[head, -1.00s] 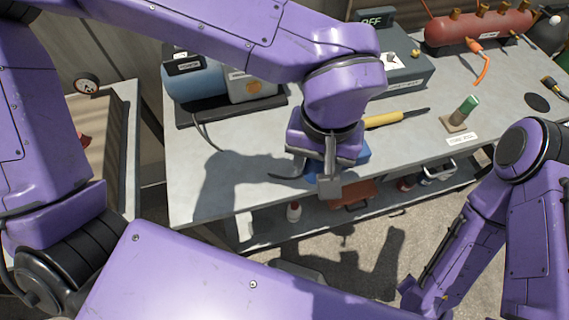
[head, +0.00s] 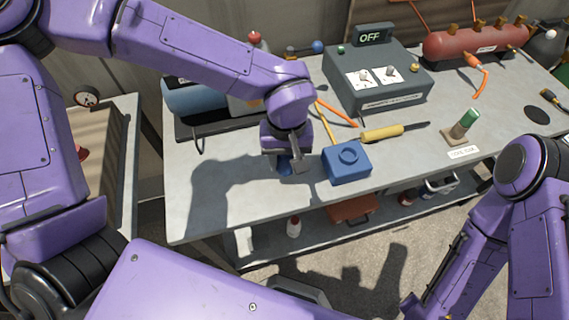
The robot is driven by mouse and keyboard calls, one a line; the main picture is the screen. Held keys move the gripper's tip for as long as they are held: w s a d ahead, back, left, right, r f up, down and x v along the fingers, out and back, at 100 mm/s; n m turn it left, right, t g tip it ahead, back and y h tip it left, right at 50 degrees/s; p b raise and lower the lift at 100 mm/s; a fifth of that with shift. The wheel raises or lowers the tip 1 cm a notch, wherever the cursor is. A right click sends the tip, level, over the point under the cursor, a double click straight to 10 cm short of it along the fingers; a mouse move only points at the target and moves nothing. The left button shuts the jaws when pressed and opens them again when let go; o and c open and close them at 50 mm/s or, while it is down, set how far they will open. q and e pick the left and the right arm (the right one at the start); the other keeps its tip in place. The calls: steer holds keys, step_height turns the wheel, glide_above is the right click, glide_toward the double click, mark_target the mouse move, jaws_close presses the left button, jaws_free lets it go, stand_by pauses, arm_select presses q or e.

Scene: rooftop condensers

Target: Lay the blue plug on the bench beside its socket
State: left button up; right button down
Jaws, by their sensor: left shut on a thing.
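The blue socket box (head: 337,172) sits on the grey bench (head: 215,215) near its front edge, with a round ring on its top. My left gripper (head: 291,168) is just left of the socket, low over the bench. It is shut on the blue plug (head: 284,163), of which only a small part shows beside the fingers. I cannot tell whether the plug touches the bench. My right arm is at the right, and its gripper is out of view.
A yellow-handled tool (head: 382,134) lies behind the socket. A dark control box (head: 375,98) with an OFF sign (head: 370,36) stands at the back. A green-topped item (head: 466,122) stands to the right. The bench's front left is clear.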

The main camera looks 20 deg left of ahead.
mark_target(286, 167)
arm_select(q)
steer(key=f, duration=0.4)
steer(key=shift+w+a, duration=0.1)
steer(key=shift+w, duration=0.25)
steer(key=o, duration=1.2)
steer(key=shift+f, duration=0.1)
step_height(286, 167, up, 12)
steer(key=shift+w+r+p, duration=0.1)
steer(key=shift+r+p, duration=0.05)
steer(key=shift+p, duration=0.3)
